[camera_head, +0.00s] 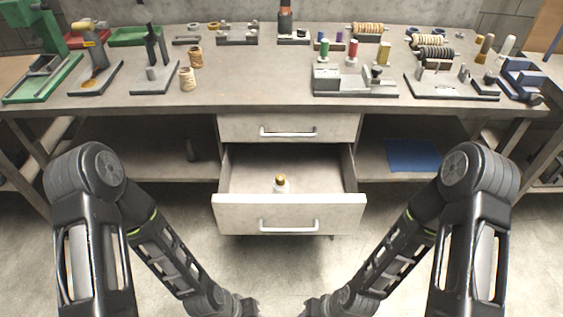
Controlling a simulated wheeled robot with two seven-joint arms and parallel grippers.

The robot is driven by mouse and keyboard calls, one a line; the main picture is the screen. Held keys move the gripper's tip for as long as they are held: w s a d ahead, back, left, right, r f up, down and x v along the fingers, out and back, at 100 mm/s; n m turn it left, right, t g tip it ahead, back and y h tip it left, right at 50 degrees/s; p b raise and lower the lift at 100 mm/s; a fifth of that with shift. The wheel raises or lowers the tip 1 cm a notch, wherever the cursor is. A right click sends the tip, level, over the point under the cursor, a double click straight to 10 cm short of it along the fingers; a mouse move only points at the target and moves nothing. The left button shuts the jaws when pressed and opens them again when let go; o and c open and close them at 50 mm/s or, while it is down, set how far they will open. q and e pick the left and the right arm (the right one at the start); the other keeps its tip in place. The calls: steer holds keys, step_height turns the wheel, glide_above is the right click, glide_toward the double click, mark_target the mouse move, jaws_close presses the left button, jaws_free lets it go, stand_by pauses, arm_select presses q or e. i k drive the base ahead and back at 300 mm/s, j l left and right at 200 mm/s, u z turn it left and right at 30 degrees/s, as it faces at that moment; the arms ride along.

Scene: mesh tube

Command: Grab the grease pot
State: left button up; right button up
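A small pale pot with a yellow-brown top (280,184) stands in the open lower drawer (289,212) of the workbench, near the middle of the drawer floor. It looks like the grease pot, though its label is too small to read. My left gripper (250,308) and my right gripper (313,308) show only in part at the bottom edge, below and in front of the drawer. Their fingertips are cut off or too dark to tell open from shut. Neither touches the pot.
The upper drawer (288,128) is shut above the open one. The workbench top (260,85) holds fixtures, spools and several small tools. A blue mat (412,155) lies on the right lower shelf. The floor before the drawer is clear.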

mark_target(277, 189)
steer(key=i, duration=0.3)
steer(key=i+j, duration=0.15)
steer(key=j, duration=0.15)
steer(key=i+j, duration=0.15)
steer(key=j, duration=0.2)
steer(key=i+j+z, duration=0.1)
steer(key=z, duration=0.25)
steer(key=j+z, duration=0.1)
steer(key=z, duration=1.4)
steer(key=k+l, duration=0.15)
steer(key=l, duration=0.25)
steer(key=j+u, duration=0.15)
steer(key=i+j+z, duration=0.15)
steer(key=j, duration=0.1)
